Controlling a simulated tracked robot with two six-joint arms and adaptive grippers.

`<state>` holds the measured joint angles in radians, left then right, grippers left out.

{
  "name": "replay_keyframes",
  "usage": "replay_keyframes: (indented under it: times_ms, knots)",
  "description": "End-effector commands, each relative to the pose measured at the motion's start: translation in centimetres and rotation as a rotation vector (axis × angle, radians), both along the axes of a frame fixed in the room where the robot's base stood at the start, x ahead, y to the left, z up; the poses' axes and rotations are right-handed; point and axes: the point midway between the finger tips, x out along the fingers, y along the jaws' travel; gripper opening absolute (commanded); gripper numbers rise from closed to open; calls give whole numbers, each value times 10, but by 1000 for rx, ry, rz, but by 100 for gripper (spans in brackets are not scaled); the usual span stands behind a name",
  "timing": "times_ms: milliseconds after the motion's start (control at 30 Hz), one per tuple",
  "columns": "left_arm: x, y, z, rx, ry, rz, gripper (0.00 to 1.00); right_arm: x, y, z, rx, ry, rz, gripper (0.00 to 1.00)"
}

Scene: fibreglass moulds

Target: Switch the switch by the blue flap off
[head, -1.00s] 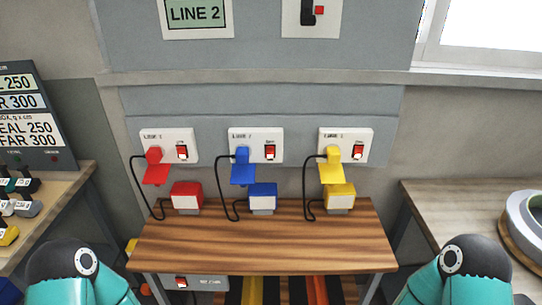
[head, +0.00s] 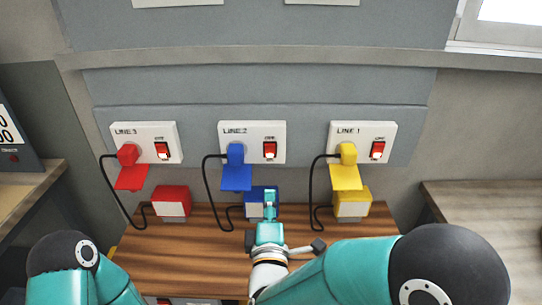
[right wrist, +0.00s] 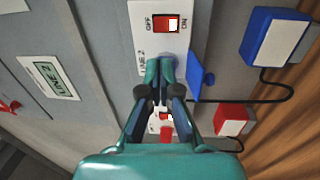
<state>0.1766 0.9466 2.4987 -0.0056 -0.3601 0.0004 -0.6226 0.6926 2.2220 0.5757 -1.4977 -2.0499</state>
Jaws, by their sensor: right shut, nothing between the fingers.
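The blue flap (head: 237,178) hangs from a blue plug on the middle white plate (head: 226,154), marked LINE 2. The red rocker switch (head: 270,150) is right of the plug, under a small label. In the right wrist view the switch (right wrist: 166,23) lies between the OFF and ON labels; I cannot tell its position surely. My right gripper (head: 269,198) is shut and empty, in front of the blue box and below the switch. In the right wrist view its fingertips (right wrist: 160,66) overlap the plate's plug end, beside the flap (right wrist: 202,80); contact is unclear. My left gripper is out of view.
LINE 3, with a red flap (head: 131,178), is left; LINE 1, with a yellow flap (head: 346,178), is right. Black cables run down to red (head: 171,202), blue (head: 254,207) and yellow (head: 352,203) boxes on the wooden table (head: 190,245).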

Motion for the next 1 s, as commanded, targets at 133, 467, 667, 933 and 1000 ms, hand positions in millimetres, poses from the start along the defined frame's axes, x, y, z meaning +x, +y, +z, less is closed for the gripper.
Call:
replay_keyframes:
  times_ms: [133, 467, 667, 933, 1000]
  knots:
    - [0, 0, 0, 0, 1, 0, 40, 0, -1, 0, 1, 1, -2, 0]
    - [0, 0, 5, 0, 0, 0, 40, 15, -3, 2, 4, 2, -5, 0]
    - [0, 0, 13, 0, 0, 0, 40, 50, -3, 7, 4, 2, -6, 0]
    - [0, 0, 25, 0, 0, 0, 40, 104, -4, 14, 4, 2, -6, 0]
    - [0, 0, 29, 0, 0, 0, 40, 115, -3, 15, 2, 3, -4, 0]
